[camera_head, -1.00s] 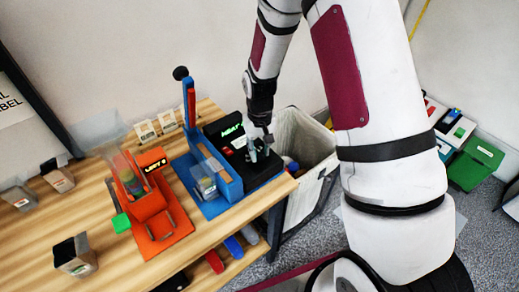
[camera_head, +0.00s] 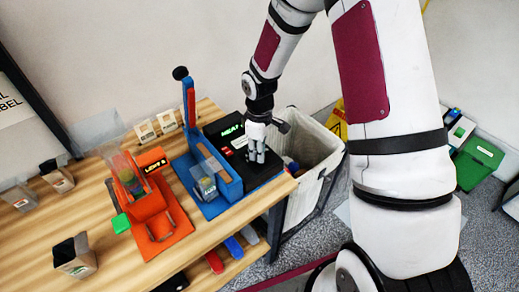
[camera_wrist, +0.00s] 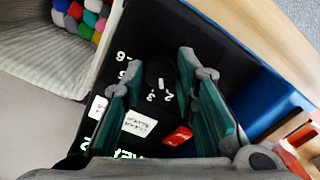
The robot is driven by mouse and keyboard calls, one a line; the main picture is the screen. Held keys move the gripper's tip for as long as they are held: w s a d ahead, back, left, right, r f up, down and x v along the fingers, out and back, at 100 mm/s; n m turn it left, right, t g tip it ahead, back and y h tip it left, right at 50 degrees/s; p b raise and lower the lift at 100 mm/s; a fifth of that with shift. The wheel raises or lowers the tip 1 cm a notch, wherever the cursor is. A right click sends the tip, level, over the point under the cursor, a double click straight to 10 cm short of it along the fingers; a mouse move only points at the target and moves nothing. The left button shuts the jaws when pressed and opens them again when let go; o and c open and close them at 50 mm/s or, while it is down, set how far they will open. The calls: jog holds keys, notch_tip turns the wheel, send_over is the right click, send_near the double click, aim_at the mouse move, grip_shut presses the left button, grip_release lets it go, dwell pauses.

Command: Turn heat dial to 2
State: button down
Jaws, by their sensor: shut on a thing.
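The black heat unit (camera_head: 268,170) stands at the right end of the wooden bench, with a green lit "HEAT" display (camera_head: 232,129). My gripper (camera_head: 256,154) points down over its top. In the wrist view, the heat dial (camera_wrist: 159,72) is a round black knob with a white mark, between the two green-padded fingers of my gripper (camera_wrist: 154,72), which is shut on it. The mark lies close to the printed numerals 2 and 3; I cannot tell exactly which it points at. The fingers hide part of the number ring.
A red button (camera_wrist: 178,136) and white labelled buttons (camera_wrist: 138,123) are close to the fingers. A blue press (camera_head: 212,185) adjoins the unit, and an orange machine (camera_head: 150,200) stands further left. A grey bin (camera_head: 313,150) with coloured items is beside the bench.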

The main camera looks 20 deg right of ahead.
jog(key=shift+n, duration=0.6)
jog(key=c, duration=1.2)
grip_release()
jog(key=shift+c, duration=0.2)
notch_tip(320, 180, up, 12)
